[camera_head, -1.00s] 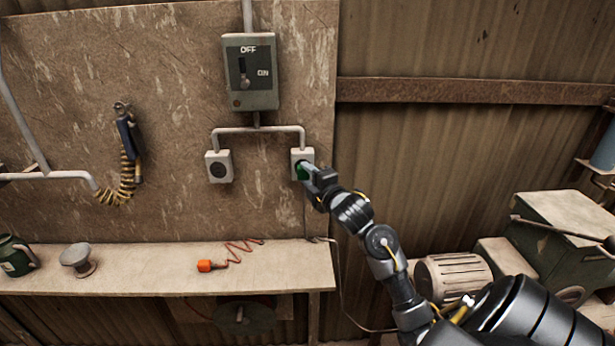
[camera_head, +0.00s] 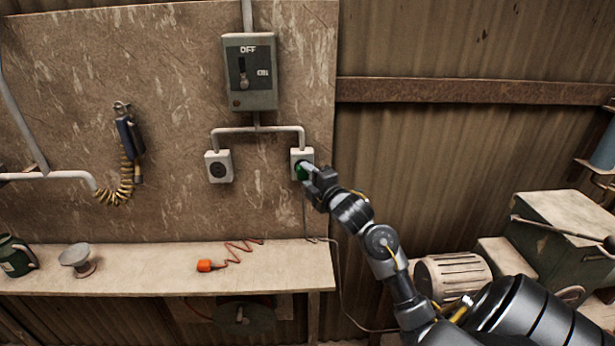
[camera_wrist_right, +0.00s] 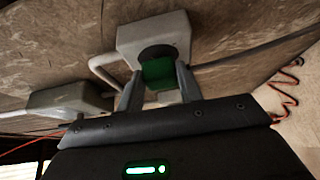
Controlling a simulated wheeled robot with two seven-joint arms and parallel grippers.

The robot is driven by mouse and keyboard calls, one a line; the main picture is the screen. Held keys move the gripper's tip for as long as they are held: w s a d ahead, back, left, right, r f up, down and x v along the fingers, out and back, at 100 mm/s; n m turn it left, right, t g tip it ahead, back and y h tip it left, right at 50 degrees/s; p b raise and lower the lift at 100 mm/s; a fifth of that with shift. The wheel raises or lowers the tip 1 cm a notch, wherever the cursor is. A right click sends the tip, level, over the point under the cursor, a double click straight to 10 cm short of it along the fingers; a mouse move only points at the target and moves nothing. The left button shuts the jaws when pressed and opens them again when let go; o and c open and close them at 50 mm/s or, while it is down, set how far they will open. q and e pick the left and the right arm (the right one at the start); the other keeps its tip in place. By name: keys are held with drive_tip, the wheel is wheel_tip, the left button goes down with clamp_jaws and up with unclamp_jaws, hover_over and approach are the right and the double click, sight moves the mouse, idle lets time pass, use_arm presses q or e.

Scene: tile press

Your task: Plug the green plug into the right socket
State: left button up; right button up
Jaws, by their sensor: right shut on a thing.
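The green plug (camera_head: 301,172) is at the front of the right socket (camera_head: 302,155), a white box on the wall panel. In the right wrist view the green plug (camera_wrist_right: 158,72) sits against the dark round face of the socket box (camera_wrist_right: 152,35); how deep it is in cannot be told. My right gripper (camera_head: 311,178) is shut on the plug, and its two fingers (camera_wrist_right: 158,90) flank it in the wrist view. The left socket (camera_head: 219,167) is empty. My left gripper is not in view.
An orange plug (camera_head: 205,265) with a coiled cord lies on the shelf (camera_head: 130,275). A handset (camera_head: 130,135) hangs at the left. A green machine (camera_head: 560,230) stands at the right.

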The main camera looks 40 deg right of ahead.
drive_tip(key=shift+w+d, duration=0.3)
drive_tip(key=shift+w, duration=0.1)
idle(0.4)
drive_tip(key=o, duration=1.1)
drive_tip(key=shift+o, duration=0.2)
drive_tip(key=shift+s, duration=0.1)
drive_tip(key=s+a+b, duration=0.1)
drive_tip(key=s+b, duration=0.2)
drive_tip(key=s, duration=0.7)
drive_tip(key=shift+s+a, duration=0.2)
drive_tip(key=shift+a, duration=0.15)
